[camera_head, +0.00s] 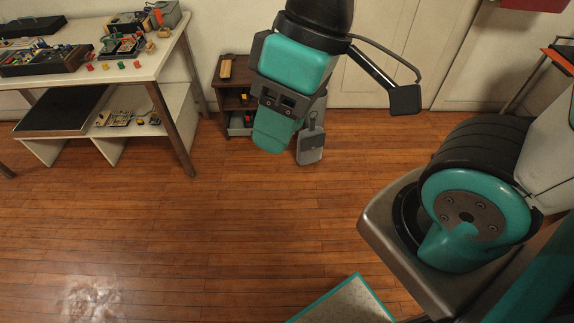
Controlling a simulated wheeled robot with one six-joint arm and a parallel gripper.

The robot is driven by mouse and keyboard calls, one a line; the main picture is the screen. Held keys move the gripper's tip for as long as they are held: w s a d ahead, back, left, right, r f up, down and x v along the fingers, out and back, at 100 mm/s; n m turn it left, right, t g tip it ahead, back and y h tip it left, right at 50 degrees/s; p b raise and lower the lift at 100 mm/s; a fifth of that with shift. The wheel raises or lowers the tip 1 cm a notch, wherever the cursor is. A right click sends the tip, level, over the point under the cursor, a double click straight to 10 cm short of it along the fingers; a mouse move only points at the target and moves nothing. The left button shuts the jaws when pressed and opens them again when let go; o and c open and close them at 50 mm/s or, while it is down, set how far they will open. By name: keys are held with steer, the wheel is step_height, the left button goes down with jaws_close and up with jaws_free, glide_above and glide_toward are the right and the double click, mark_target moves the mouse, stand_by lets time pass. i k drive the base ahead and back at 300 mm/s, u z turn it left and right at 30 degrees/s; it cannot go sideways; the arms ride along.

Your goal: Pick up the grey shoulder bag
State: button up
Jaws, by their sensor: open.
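The grey shoulder bag (311,150) stands upright on the wooden floor near the back wall, just right of a small dark shelf. A darker flap or strap shows at its top. Its upper left part is partly hidden behind my arm. My gripper (274,128), at the lower end of the teal and black arm, hangs in front of the shelf, left of the bag in the picture. It is open, with nothing seen in it. I cannot tell how far it is from the bag in depth.
A white table (160,58) at left holds trays and several small coloured items. The small dark shelf (228,88) stands by the wall. White cabinet doors (390,45) are behind. A teal-edged pale panel (345,303) shows at bottom. The middle floor (200,220) is clear.

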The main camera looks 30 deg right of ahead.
mark_target(311, 141)
steer(key=z, duration=0.55)
steer(key=i, duration=0.5)
steer(key=z, duration=0.9)
steer(key=i, duration=1.95)
steer(key=u, duration=0.3)
